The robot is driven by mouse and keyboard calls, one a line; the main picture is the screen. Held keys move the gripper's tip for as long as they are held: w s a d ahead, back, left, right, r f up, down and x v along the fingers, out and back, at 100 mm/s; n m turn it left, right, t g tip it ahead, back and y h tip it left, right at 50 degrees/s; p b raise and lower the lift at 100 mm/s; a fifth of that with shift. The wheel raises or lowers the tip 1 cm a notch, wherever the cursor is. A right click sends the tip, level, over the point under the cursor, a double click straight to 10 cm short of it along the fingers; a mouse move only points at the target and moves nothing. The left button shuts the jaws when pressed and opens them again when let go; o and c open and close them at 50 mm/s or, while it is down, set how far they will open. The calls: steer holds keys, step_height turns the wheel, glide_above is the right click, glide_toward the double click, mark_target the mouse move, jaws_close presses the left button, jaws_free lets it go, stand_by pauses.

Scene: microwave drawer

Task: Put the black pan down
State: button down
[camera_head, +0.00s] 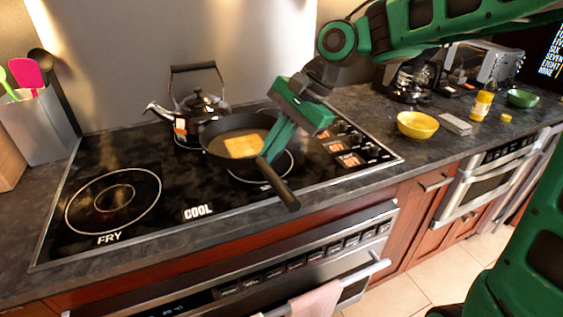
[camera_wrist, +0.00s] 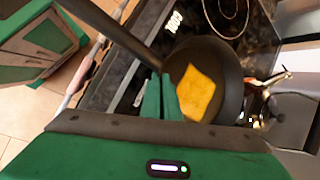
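The black pan (camera_head: 216,153) is over the right-hand part of the cooktop, with a yellow square of food (camera_head: 243,146) inside. It also shows in the wrist view (camera_wrist: 232,88). Its dark handle (camera_head: 281,187) points toward the front edge. My gripper (camera_head: 269,155) comes down at the pan's near side, its green fingers close together on the handle where it joins the pan. The fingers also show in the wrist view (camera_wrist: 161,88). A ringed burner (camera_head: 286,167) shows partly beside and below the pan. The pan's underside is hidden, so I cannot tell whether it touches the cooktop.
A kettle (camera_head: 199,106) stands just behind the pan. The left burner (camera_head: 113,200), marked FRY, is clear; a COOL label (camera_head: 198,213) lies between. Control knobs (camera_head: 352,142) are at right. A yellow bowl (camera_head: 417,125) stands on the counter beyond. A utensil holder (camera_head: 40,127) is at far left.

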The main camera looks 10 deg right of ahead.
steer(key=w+d+f, duration=0.1)
steer(key=w, duration=0.1)
steer(key=w+d+f, duration=0.2)
steer(key=w+f, duration=0.1)
steer(key=shift+w+d, duration=0.15)
steer(key=shift+w, duration=0.15)
steer(key=shift+f, duration=2.1)
steer(key=c, duration=2)
jaws_free()
